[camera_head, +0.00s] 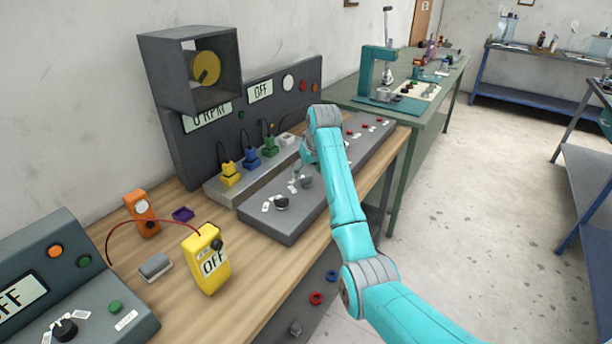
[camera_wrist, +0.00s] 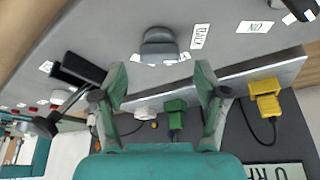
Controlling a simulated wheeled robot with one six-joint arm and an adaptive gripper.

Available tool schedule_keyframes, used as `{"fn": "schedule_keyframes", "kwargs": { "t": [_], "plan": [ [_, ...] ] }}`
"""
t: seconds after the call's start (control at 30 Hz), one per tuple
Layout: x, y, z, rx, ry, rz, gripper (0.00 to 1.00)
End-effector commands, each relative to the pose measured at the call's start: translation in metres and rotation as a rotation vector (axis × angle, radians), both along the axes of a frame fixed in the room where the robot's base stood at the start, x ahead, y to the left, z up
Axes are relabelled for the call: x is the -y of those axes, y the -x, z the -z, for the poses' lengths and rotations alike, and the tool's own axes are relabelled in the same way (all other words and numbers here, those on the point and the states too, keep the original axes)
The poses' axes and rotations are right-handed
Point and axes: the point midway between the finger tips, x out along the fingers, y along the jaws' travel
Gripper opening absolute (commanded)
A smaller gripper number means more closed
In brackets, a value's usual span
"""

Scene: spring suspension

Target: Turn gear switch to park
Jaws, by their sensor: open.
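A grey rotary knob (camera_wrist: 160,45) with small white labels around it sits on the grey control panel (camera_wrist: 110,20). It looks like the gear switch, but the labels along its lower edge are too small to read. In the head view the knob (camera_head: 306,182) shows just below my gripper (camera_head: 308,160), partly crowded by the arm. In the wrist view my gripper (camera_wrist: 160,76) is open and empty. Its two green fingers are spread wide, with the knob above the gap between the tips in the picture. I cannot tell the height between fingertips and panel.
A black-handled lever (camera_wrist: 78,70) stands left of the fingers in the wrist view. A black knob (camera_head: 281,203) is nearer on the panel. Yellow (camera_head: 230,174), blue (camera_head: 251,158) and green (camera_head: 269,147) plugs line the raised strip behind. A yellow meter (camera_head: 206,260) stands on the bench.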

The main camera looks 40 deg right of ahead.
Motion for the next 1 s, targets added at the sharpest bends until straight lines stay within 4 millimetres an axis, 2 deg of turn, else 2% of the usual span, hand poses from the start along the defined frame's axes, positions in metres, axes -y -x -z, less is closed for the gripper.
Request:
{"fn": "schedule_keyframes", "kwargs": {
  "t": [0.2,0.57,0.67,0.8,0.83,1.0],
  "plan": [
    [0.001,-0.008,0.021,-0.001,0.0,0.0,0.73],
    [0.002,-0.01,0.026,0.0,0.0,0.0,0.73],
    [0.002,-0.01,0.026,0.0,0.0,0.0,0.53],
    [0.002,-0.01,0.026,0.0,0.0,0.0,0.18],
    [0.002,-0.01,0.026,0.0,0.0,0.0,0.13],
    [0.002,-0.01,0.026,0.0,0.0,0.005,0.13]
  ]
}}
